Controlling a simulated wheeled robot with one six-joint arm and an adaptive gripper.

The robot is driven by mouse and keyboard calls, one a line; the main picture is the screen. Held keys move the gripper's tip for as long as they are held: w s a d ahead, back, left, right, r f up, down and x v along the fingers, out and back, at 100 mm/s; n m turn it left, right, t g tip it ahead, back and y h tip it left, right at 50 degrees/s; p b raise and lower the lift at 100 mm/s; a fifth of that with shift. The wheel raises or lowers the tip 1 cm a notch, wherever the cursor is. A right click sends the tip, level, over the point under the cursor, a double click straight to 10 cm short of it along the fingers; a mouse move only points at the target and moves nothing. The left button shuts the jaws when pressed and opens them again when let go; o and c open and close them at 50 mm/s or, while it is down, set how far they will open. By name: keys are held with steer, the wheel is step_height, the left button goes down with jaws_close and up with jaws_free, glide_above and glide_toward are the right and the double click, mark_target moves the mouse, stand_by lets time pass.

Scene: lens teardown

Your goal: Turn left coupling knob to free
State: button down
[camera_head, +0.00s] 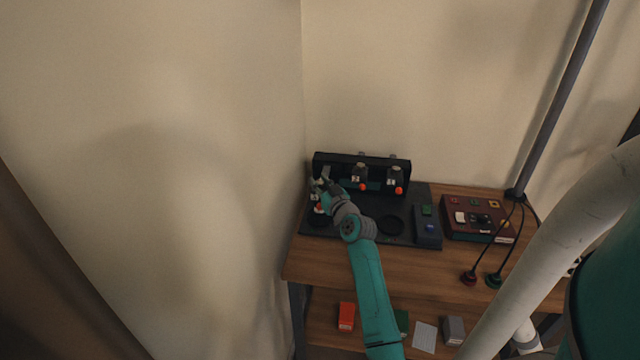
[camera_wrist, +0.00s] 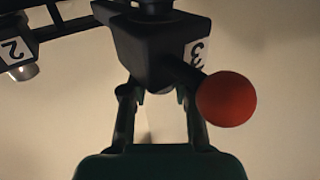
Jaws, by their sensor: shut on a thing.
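A black rack (camera_head: 385,160) stands at the back of a dark mat, with two couplings showing red balls, a middle one (camera_head: 360,175) and a right one (camera_head: 395,178). My gripper (camera_head: 322,184) is at the rack's left end and hides much of the left coupling. In the wrist view, the left coupling knob (camera_wrist: 150,65) is a black tapered body with a "3" label and a red ball (camera_wrist: 226,99) on a short stem. My gripper (camera_wrist: 160,95) is shut on this black body, one finger each side. The ball is outside the right finger. The exact contact is partly hidden.
A neighbouring part marked "2" (camera_wrist: 15,50) shows at the wrist view's left. On the wooden table (camera_head: 400,262) are a dark box (camera_head: 428,232) with coloured buttons and a maroon panel (camera_head: 480,218). A wall stands close on the left. A grey pole (camera_head: 560,95) rises at right.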

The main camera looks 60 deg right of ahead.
mark_target(320, 182)
steer(key=shift+y, duration=0.3)
steer(key=n+t+y, duration=0.1)
steer(key=n+y, duration=0.1)
steer(key=y, duration=0.1)
steer(key=n+t+y, duration=0.1)
steer(key=n+y, duration=0.2)
steer(key=shift+d+t+y, duration=0.15)
steer(key=shift+t+y, duration=0.15)
steer(key=shift+y, duration=0.1)
steer(key=shift+n+y, duration=1.4)
steer(key=shift+y, duration=0.8)
steer(key=c, duration=0.8)
jaws_free()
steer(key=shift+c, duration=0.2)
step_height(320, 182, up, 10)
